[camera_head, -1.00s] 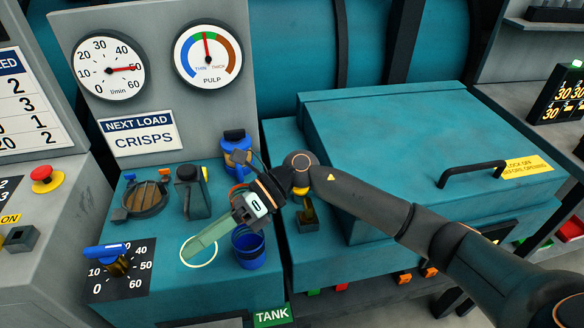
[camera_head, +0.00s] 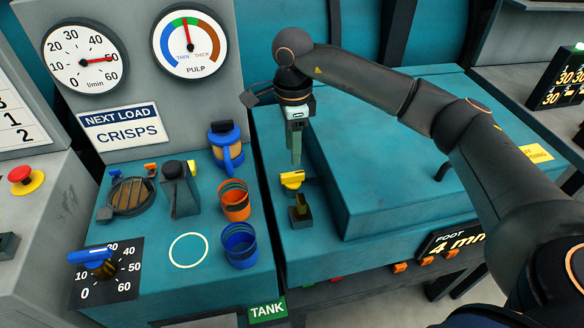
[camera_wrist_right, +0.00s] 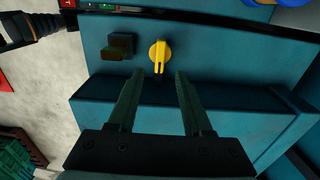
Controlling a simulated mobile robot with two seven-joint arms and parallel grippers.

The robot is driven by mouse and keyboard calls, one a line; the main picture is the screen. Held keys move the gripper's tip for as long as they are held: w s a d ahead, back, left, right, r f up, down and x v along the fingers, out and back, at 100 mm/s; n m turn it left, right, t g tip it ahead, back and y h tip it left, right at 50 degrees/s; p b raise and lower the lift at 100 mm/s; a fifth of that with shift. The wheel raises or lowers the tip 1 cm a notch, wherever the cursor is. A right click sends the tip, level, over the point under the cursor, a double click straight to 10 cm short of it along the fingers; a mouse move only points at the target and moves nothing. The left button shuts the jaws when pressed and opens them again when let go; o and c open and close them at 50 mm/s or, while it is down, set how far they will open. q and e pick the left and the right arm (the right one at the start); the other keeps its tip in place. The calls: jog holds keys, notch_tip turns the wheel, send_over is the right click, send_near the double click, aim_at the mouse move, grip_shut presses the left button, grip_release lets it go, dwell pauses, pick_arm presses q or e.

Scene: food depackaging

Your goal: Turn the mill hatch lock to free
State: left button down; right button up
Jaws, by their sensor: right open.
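My right gripper (camera_head: 295,160) points down just above the knob in the head view. In the right wrist view its two fingers (camera_wrist_right: 160,80) are apart and empty, with the knob beyond and between the tips, not touched. My left gripper is not in view.
A dark block with a brass-coloured lever (camera_head: 301,212) stands close in front of the knob; it also shows in the wrist view (camera_wrist_right: 119,46).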

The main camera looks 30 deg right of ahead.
aim_at(293, 174)
notch_tip(293, 174, down, 8)
jog(key=shift+r+p, duration=0.15)
jog(key=shift+p, duration=0.3)
jog(key=shift+c, duration=0.2)
grip_shut()
dwell(1.0)
